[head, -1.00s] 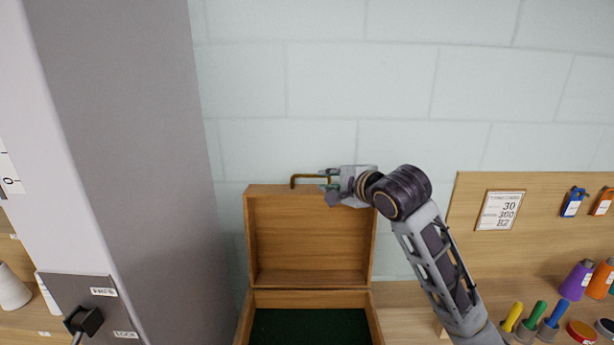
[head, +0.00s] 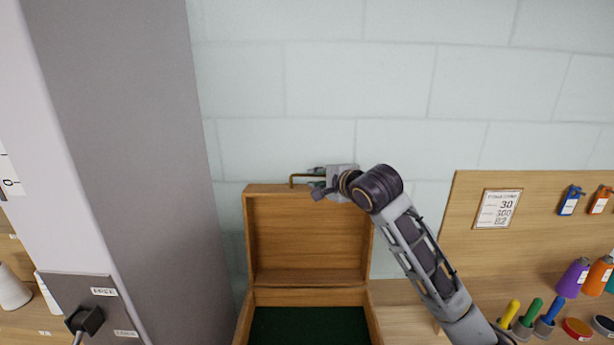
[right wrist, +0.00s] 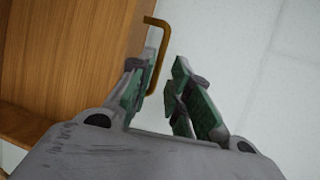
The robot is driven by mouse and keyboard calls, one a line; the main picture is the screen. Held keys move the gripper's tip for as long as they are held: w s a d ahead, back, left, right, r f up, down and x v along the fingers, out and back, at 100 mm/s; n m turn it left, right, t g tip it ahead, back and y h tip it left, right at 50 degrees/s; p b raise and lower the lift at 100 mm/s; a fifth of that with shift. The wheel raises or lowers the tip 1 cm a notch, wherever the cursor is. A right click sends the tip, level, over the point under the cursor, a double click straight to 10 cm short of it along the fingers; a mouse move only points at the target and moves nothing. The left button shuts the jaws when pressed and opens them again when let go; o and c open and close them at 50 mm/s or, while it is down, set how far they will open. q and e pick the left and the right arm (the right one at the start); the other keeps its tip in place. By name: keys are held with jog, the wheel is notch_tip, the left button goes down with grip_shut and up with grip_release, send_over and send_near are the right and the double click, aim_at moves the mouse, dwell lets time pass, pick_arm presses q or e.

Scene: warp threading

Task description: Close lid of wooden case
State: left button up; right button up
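The wooden case (head: 307,285) stands open with its lid (head: 308,235) upright and its dark green lining (head: 308,325) showing. A brass handle (head: 292,180) stands on the lid's top edge. My right gripper (head: 315,177) is at the right part of this handle. In the right wrist view, my right gripper's two fingers (right wrist: 160,80) are apart, with the handle (right wrist: 163,45) reaching down into the gap close to the left finger. I cannot tell whether that finger touches it. The lid's wood (right wrist: 60,50) fills the upper left there. My left gripper is not in view.
A tall grey column (head: 140,150) stands left of the case. A wooden pegboard (head: 530,235) with a card, tags and thread spools (head: 572,278) is on the right. Coloured pegs (head: 530,312) stand below it. The pale block wall (head: 400,80) is behind the lid.

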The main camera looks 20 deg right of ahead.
aim_at(308, 176)
jog(key=shift+p+x, duration=0.5)
jog(key=shift+x, duration=3.65)
grip_shut()
